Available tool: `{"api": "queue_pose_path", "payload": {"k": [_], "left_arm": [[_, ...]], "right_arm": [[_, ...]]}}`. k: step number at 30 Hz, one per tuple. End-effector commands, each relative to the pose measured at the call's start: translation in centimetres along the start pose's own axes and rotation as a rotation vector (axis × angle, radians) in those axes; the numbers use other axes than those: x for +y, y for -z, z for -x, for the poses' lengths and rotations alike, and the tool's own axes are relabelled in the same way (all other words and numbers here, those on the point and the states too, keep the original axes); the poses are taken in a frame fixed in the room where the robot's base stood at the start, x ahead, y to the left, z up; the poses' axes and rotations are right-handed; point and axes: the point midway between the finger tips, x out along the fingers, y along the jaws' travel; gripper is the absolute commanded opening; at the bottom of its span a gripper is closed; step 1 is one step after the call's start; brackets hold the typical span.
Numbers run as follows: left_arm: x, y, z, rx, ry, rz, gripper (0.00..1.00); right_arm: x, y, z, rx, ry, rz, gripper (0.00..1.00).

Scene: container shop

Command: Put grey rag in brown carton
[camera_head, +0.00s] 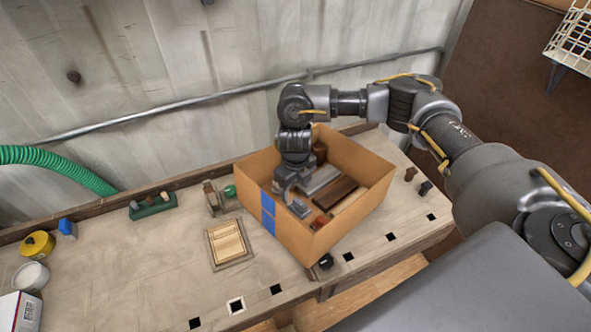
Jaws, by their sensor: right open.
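The brown carton (335,238) stands open on the workbench, with a blue tape strip down its near left corner. My right gripper (289,197) reaches down inside the carton, near its left wall, with its jaws open. A small grey item (300,208) lies just below the fingers; it may be the grey rag, but it is too small to be sure. A longer flat grey piece (319,180) lies farther right in the carton. My left gripper is out of view.
Brown blocks (335,192) also lie in the carton. A wooden tray (229,243) and a green brush-like block (152,205) are to its left. A yellow tin (37,245), a white pot and a box stand at far left. The bench's left middle is clear.

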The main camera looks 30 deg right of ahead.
Motion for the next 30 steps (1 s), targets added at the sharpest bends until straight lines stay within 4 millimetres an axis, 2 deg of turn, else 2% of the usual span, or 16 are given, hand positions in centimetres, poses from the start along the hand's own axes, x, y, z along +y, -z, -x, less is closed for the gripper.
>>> {"api": "queue_pose_path", "payload": {"k": [1,6,13,18,30], "left_arm": [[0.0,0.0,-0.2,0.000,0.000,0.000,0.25],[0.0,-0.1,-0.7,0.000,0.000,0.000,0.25],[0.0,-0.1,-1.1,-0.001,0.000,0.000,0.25],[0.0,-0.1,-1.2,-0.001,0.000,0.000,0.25],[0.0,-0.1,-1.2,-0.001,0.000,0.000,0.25]], "right_arm": [[-0.1,-0.2,1.3,-0.007,0.003,0.004,0.63],[-0.1,-0.1,4.8,-0.005,0.003,0.003,0.63],[0.0,-0.1,8.2,-0.001,0.001,0.002,0.63],[0.0,0.0,9.2,0.001,0.000,0.001,0.63],[0.0,0.0,9.3,0.002,-0.001,0.000,0.63]]}}
